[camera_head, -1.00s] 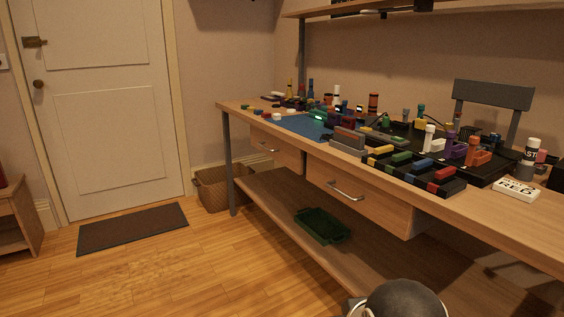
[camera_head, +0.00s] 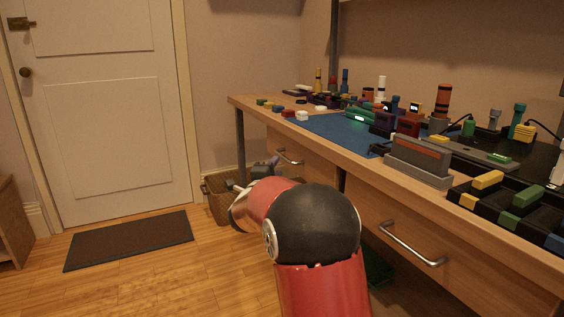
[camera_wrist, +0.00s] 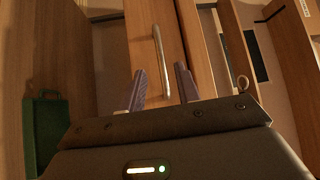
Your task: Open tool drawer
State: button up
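The workbench has two wooden drawers under its top. The far drawer (camera_head: 318,171) and the near drawer (camera_head: 465,268) both look shut. The far drawer has a metal bar handle (camera_head: 290,158), and the near one has a longer bar handle (camera_head: 411,245). My gripper (camera_head: 268,166) is beside the far drawer's handle in the head view, small and partly hidden by my arm. In the wrist view my gripper (camera_wrist: 162,88) has its two fingers apart and empty. A bar handle (camera_wrist: 160,55) stands ahead, between the fingers' lines, and looks clear of them.
The benchtop (camera_head: 262,108) is crowded with coloured parts and a blue mat (camera_head: 335,130). A wicker basket (camera_head: 218,200) stands behind my gripper. The floor (camera_head: 140,278) to the left is open.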

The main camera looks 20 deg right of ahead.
aim_at(284, 157)
jog(key=p+x, duration=0.1)
jog(key=x, duration=0.6)
jog(key=shift+d, duration=0.2)
grip_shut()
